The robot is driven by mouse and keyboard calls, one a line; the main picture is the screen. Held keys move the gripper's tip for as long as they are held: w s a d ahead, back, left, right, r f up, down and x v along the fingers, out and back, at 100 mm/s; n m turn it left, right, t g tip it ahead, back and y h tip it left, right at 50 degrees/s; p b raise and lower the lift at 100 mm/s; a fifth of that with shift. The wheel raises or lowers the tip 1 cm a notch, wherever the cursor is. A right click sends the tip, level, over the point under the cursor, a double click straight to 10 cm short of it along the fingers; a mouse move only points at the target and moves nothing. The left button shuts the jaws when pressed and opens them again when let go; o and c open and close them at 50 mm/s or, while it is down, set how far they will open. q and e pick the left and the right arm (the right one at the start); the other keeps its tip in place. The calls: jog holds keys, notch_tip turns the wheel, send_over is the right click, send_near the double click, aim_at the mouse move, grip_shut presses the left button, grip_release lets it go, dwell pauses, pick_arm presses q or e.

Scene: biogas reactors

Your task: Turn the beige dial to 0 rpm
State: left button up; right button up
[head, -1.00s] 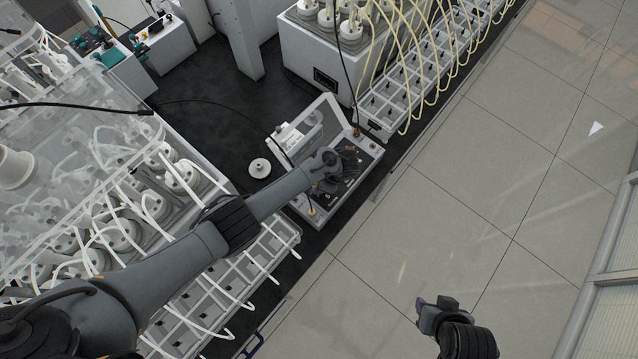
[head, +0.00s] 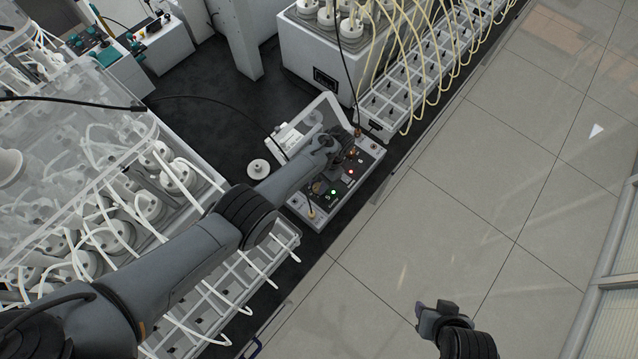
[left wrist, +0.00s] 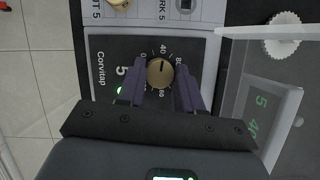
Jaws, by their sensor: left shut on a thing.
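The beige dial (left wrist: 160,73) sits on a dark scale plate in the left wrist view, with marks including 0, 40 and 80 around it. A dark line on its face points roughly toward the 40. My left gripper (left wrist: 163,90) has its purple fingers on both sides of the dial and is shut on it. In the head view my left gripper (head: 325,150) is over the far part of the control box (head: 300,204) and hides the dial. My right gripper (head: 436,312) hangs over the floor, away from the box; its jaw gap is unclear.
A clear lid (head: 318,114) stands raised at the back of the box. A white round cap (head: 258,169) lies left of it. A white rack with tubes (head: 270,245) is at the near left, another rack (head: 385,115) at the far right. The floor at right is clear.

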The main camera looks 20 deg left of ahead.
pick_arm(q)
jog(key=n+h, duration=0.1)
jog(key=n, duration=0.3)
jog(key=shift+a+n+g+h, duration=0.1)
jog(key=shift+n+g+h, duration=0.2)
jog(key=shift+n+h, duration=0.1)
jog(key=n+h+p, duration=0.1)
jog(key=n, duration=0.2)
jog(key=shift+a+r, duration=0.1)
jog(key=shift+a+n+h+p, duration=0.1)
jog(key=shift+n+h+p, duration=0.35)
jog(key=shift+n, duration=0.85)
jog(key=o, duration=1)
